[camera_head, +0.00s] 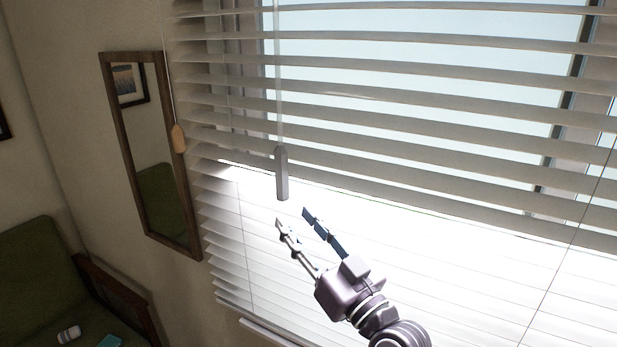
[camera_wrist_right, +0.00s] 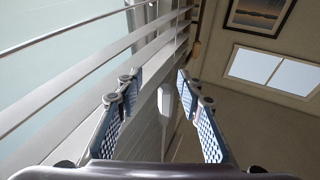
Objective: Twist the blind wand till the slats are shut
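The blind wand hangs in front of the blind (camera_head: 400,130), a thin clear rod ending in a grey handle (camera_head: 281,174). The upper slats are tilted open, with bright window showing between them. The lower slats look bright and closer together. My right gripper (camera_head: 293,216) is open and empty, its fingertips just below the wand handle, pointing up at it. In the right wrist view, the handle (camera_wrist_right: 165,102) shows between the two spread fingers, beyond their tips and apart from them. My left gripper is not in view.
A cord with a wooden tassel (camera_head: 179,138) hangs at the blind's left edge. A framed mirror (camera_head: 117,98) is on the wall to the left. A green chair (camera_head: 38,262) stands at lower left. The space around the handle is free.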

